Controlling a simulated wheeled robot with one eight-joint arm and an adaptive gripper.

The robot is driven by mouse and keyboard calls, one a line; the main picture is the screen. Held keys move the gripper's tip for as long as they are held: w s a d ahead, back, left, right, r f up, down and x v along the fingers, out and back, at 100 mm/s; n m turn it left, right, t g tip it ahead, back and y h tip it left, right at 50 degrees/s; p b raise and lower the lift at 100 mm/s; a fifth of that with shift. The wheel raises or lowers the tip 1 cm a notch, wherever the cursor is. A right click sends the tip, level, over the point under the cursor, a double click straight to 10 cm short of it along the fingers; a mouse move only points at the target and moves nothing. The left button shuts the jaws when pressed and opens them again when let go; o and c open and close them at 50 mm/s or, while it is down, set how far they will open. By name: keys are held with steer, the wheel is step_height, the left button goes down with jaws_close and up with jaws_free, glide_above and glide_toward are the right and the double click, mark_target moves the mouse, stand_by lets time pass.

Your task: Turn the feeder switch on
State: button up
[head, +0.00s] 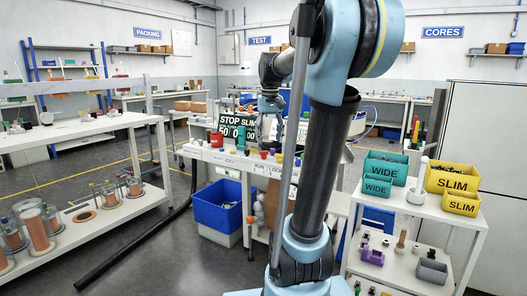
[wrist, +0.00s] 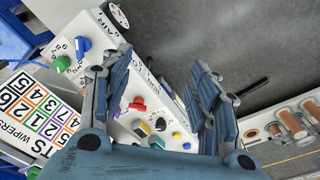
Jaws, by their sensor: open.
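A white control panel (wrist: 160,112) with several coloured knobs and buttons lies under my gripper in the wrist view. It carries a red knob (wrist: 137,104), a black dial (wrist: 160,125), a blue knob (wrist: 82,44) and a green knob (wrist: 62,64). I cannot tell which control is the feeder switch; its label is not readable. My gripper (wrist: 160,65) is open and empty, its fingers spread above the panel, apart from the knobs as far as I can tell. In the head view my gripper (head: 270,103) is over the middle bench, partly behind my arm.
A blue bin (head: 217,203) stands under the bench. Green WIDE bins (head: 378,188) and yellow SLIM bins (head: 462,204) stand on the right-hand stand. A numbered board (wrist: 35,112) lies left in the wrist view. Floor is open left of the bench.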

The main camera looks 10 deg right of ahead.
step_height(320, 180, up, 7)
glide_above(264, 155)
steer(key=shift+g, duration=0.4)
steer(key=f, duration=1.7)
steer(key=shift+w+f, duration=0.15)
steer(key=shift+w, duration=0.15)
steer(key=c, duration=1.1)
